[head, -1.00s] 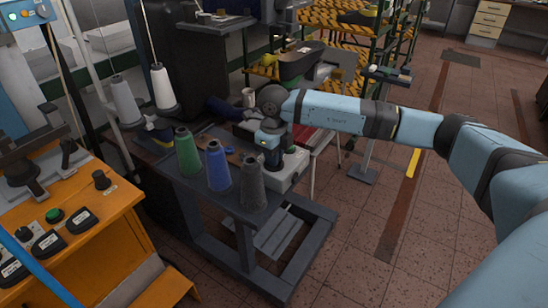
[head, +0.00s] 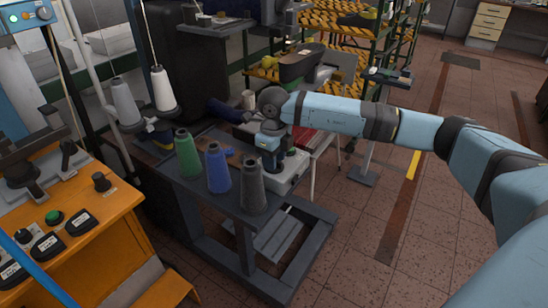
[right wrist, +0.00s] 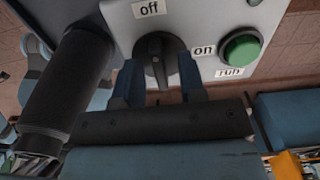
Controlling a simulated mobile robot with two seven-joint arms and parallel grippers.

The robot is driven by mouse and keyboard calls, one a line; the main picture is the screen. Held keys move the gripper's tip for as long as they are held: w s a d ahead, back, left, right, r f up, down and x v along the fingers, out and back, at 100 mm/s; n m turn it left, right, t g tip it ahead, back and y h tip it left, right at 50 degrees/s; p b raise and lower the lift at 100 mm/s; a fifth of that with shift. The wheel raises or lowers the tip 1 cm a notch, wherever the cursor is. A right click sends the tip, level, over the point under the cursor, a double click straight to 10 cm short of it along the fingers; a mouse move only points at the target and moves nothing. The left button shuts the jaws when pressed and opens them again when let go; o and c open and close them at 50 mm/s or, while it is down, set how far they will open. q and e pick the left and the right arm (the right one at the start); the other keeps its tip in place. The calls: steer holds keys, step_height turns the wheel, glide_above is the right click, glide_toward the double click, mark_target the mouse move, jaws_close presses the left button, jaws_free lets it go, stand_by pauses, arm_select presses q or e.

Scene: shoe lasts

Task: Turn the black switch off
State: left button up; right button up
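The black switch (right wrist: 158,60) is a round rotary knob with a raised grip, on a light grey control box (right wrist: 120,22). In the right wrist view an "off" label (right wrist: 149,8) is above it and an "on" label (right wrist: 203,50) to its right. My right gripper (right wrist: 158,72) is open, with one finger on each side of the knob's lower part; I cannot tell whether they touch it. In the head view my right gripper (head: 270,158) points down at the control box (head: 290,178), and the switch is hidden. My left gripper is not in view.
A green button (right wrist: 241,50) with a "run" label sits right of the switch. Dark (right wrist: 65,95), blue (head: 218,168) and green (head: 187,154) thread cones stand close beside the box on the dark table (head: 215,200). An orange machine (head: 95,215) is at the left.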

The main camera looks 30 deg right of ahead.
step_height(320, 180, up, 14)
stand_by(0.4)
steer(key=shift+f, duration=0.1)
stand_by(0.3)
